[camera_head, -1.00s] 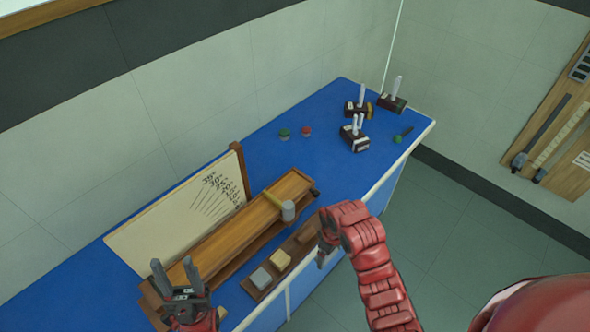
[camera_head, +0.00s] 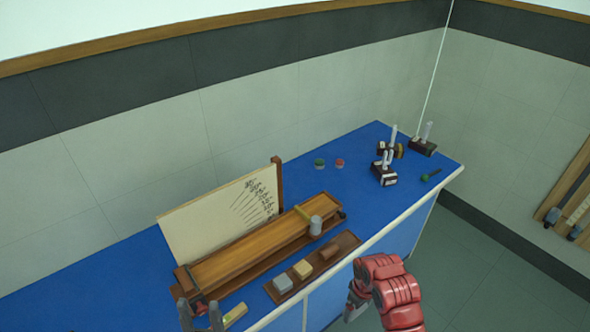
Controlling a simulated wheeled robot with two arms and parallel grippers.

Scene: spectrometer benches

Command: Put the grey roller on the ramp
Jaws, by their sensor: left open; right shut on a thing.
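The wooden ramp (camera_head: 245,255) lies on the blue bench in front of a cream board with angle lines. A grey cylinder, which looks like the grey roller (camera_head: 316,226), is at the ramp's right end by a yellow strip (camera_head: 302,213); I cannot tell exactly what it rests on. My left gripper (camera_head: 201,314) is open at the bottom edge, by the ramp's left end. My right gripper (camera_head: 353,304) is in front of the bench's front edge, to the right of the block tray and apart from the roller. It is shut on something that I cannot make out.
A brown tray (camera_head: 328,250) holds a grey block (camera_head: 283,284) and a tan block (camera_head: 303,269). A yellowish piece (camera_head: 235,315) lies beside my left gripper. A green cap (camera_head: 320,163), a red cap (camera_head: 339,163) and several dark-based instruments stand farther right. Bare blue bench lies between.

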